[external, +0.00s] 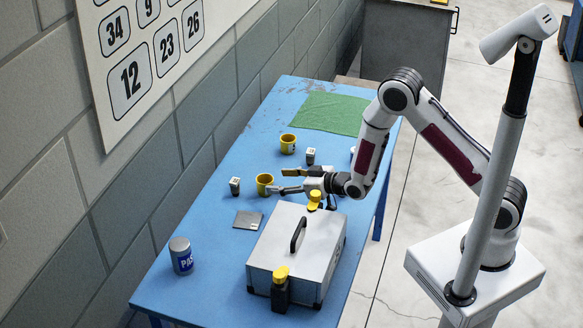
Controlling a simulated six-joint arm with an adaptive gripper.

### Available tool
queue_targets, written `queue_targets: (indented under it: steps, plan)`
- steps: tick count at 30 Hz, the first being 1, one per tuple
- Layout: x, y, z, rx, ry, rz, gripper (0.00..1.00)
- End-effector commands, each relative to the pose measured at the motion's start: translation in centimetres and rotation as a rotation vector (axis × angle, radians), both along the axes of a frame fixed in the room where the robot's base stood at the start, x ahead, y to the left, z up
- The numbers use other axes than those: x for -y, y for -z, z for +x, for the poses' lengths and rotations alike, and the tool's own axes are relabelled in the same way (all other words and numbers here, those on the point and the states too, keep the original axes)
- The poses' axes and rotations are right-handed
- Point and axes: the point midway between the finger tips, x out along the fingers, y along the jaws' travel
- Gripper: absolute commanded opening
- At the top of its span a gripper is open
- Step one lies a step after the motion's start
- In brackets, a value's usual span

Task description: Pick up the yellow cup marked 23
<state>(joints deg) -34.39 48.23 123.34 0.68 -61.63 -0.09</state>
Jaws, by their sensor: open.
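Two yellow cups stand on the blue table. The nearer yellow cup (264,182) is just left of the fingertips of my gripper (279,181). The farther yellow cup (288,142) stands behind it, apart from the gripper. No number can be read on either cup, so I cannot tell which is marked 23. My gripper is open, reaching in from the right, low over the table. One finger overlaps the near cup's right edge in the picture; I cannot tell whether they touch. Nothing shows between the fingers.
A silver case (270,243) with a handle stands close in front of the gripper. Small dark blocks (235,186) and (310,156) flank the cups. A numbered board (150,55) hangs left.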

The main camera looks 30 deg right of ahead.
Motion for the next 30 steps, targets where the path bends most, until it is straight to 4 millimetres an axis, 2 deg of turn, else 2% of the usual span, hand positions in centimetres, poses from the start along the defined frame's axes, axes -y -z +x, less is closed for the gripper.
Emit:
queue_targets:
  steps: [20,30]
  plan:
    - [-0.6,0.4,0.9,-0.001,0.000,-0.001,0.57]
    - [-2.0,1.4,3.0,-0.001,0.000,-0.001,0.57]
